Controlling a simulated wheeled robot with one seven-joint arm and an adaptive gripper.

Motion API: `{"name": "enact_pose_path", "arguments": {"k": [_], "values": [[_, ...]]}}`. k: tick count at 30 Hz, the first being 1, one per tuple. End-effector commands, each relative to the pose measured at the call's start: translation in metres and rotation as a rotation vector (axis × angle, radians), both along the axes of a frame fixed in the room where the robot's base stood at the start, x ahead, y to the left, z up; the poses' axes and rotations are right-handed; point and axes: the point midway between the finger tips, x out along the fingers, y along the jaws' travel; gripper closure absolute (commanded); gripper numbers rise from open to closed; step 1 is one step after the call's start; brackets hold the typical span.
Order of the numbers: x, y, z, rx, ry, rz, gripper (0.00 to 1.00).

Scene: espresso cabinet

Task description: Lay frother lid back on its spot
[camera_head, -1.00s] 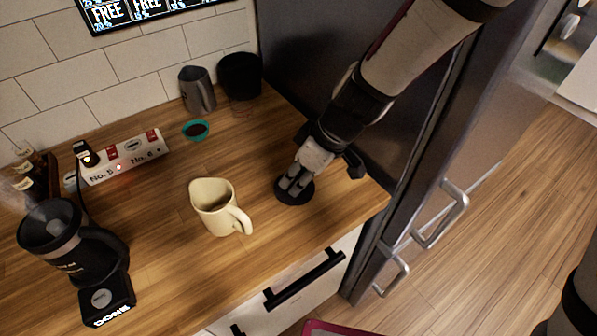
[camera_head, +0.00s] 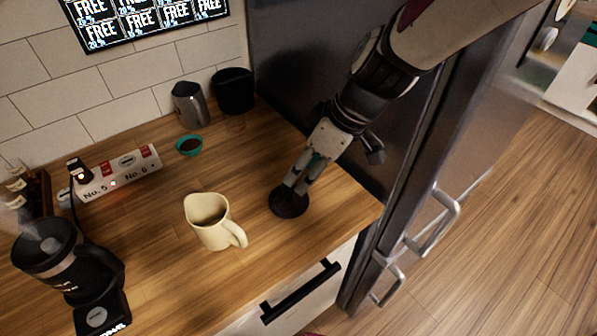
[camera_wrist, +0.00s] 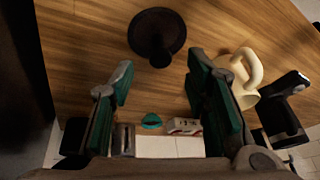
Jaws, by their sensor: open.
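The frother lid (camera_head: 289,203) is a black disc lying flat on the wooden counter near its right end. My gripper (camera_head: 299,180) is just above the lid in the head view, pointing down. In the wrist view my gripper (camera_wrist: 160,80) has its green-padded fingers spread wide, with nothing between them, and the lid lies beyond the fingertips. The black frother (camera_head: 62,262) stands at the counter's left on its base, open at the top, with steam above it.
A cream pitcher (camera_head: 212,222) stands left of the lid. A teal bowl (camera_head: 189,146), a grey jug (camera_head: 188,104) and a black container (camera_head: 234,91) are at the back. A numbered white strip (camera_head: 118,173) lies at the left. A dark cabinet (camera_head: 290,60) borders the right.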

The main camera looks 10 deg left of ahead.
Motion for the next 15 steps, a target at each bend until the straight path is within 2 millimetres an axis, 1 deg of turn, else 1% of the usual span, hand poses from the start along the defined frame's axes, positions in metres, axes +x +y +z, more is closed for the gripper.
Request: {"name": "enact_pose_path", "arguments": {"k": [1, 6, 10, 15], "values": [[0.000, -0.004, 0.010, 0.001, -0.003, -0.001, 0.57], [0.000, -0.013, 0.031, 0.001, -0.002, -0.001, 0.57], [-0.001, -0.017, 0.038, -0.001, 0.000, 0.001, 0.57], [-0.001, -0.018, 0.040, -0.001, 0.000, 0.000, 0.57]]}}
